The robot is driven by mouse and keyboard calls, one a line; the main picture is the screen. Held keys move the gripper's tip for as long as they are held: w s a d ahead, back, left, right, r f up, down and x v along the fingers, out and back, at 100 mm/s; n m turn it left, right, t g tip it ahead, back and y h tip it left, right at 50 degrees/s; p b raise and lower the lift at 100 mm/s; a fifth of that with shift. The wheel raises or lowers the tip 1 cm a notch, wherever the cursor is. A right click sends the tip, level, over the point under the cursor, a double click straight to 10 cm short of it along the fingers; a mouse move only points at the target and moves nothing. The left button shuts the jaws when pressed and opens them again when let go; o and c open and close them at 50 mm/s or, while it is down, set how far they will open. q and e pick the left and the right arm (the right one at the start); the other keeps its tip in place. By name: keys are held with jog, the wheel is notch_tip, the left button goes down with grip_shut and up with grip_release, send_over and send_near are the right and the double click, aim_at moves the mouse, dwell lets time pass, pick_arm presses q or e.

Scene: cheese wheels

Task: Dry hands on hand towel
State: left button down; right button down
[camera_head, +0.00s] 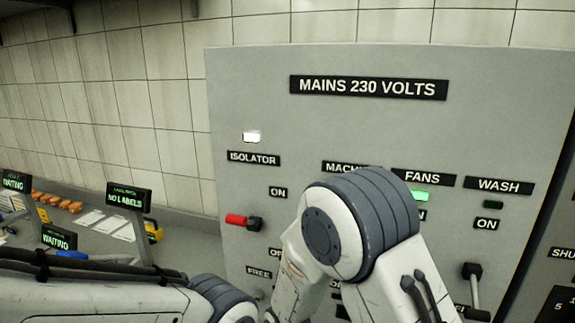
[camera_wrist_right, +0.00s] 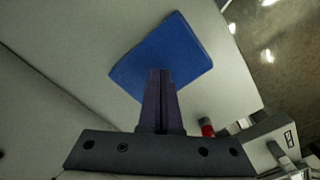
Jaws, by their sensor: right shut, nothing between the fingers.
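A blue square cloth-like piece (camera_wrist_right: 180,45), which looks like the hand towel, shows in the right wrist view against a pale grey surface. My right gripper (camera_wrist_right: 160,73) is shut and empty, its fingertips overlapping the lower part of the blue piece in the picture. I cannot tell whether they touch it. The towel is not visible in the head view, where my right arm covers the middle of the panel. My left arm crosses the lower left of the head view, but its gripper is out of view.
A grey electrical panel (camera_head: 270,110) fills the head view's right side. At left, a counter holds a "NO LABELS" screen (camera_head: 128,197) and orange items (camera_head: 60,203).

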jog(key=shift+f+b, duration=0.35)
jog(key=shift+f, duration=0.2)
jog(key=shift+w+a, duration=0.15)
jog(key=shift+w, duration=0.2)
jog(key=shift+w+a, duration=0.2)
jog(key=shift+w, duration=0.1)
jog(key=shift+w, duration=0.1)
jog(key=shift+s+d, duration=0.15)
jog(key=shift+s, duration=0.2)
jog(key=shift+s+d, duration=0.15)
jog(key=shift+s, duration=0.2)
jog(key=shift+w+p, duration=0.25)
jog(key=shift+p, duration=0.05)
jog(key=shift+w+a, duration=0.3)
jog(key=shift+w, duration=0.15)
